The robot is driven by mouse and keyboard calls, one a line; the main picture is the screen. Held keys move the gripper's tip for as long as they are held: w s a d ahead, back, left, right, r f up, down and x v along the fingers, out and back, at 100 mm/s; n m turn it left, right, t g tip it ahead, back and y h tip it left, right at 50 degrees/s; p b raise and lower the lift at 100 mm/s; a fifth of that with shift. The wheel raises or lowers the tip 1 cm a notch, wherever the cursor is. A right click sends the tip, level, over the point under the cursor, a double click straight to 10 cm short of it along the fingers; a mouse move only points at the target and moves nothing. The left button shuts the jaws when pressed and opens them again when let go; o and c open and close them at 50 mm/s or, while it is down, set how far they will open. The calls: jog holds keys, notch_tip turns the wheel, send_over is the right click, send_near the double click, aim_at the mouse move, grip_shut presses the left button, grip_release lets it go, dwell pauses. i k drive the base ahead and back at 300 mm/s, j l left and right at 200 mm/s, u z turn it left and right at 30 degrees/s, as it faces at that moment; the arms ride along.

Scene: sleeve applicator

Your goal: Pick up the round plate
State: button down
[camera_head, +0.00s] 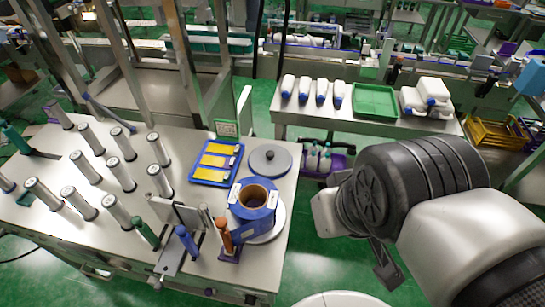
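A round grey plate (268,161) with a dark knob at its centre lies flat near the right edge of the metal table (120,225). Its whole top is visible and nothing covers it. My arm comes in from the right. My gripper (383,266) shows only in part below the arm's black joint, as a dark finger pointing down. It is off the table, to the right of and nearer than the plate, and does not touch it. The rest of the gripper is hidden behind the arm, so its opening does not show.
A blue roll (251,200) stands on the table just in front of the plate. A blue tray (217,162) with yellow pieces lies to its left. Several metal cylinders (118,210) stand further left. Behind, a bench holds white bottles (321,91) and a green tray (376,101).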

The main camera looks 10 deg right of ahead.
aim_at(268, 159)
jog(key=k+j+u, duration=0.15)
jog(key=k+u, duration=0.3)
jog(key=k, duration=0.2)
jog(key=i+l+u, duration=0.1)
jog(key=u, duration=0.3)
jog(key=i+l+u, duration=0.1)
jog(key=u, duration=0.35)
jog(key=l+u, duration=0.25)
jog(key=u, duration=0.15)
jog(key=i+l+u, duration=0.1)
jog(key=u, duration=0.3)
jog(key=l, duration=1.05)
jog(key=i+l, duration=0.15)
jog(key=l, duration=0.95)
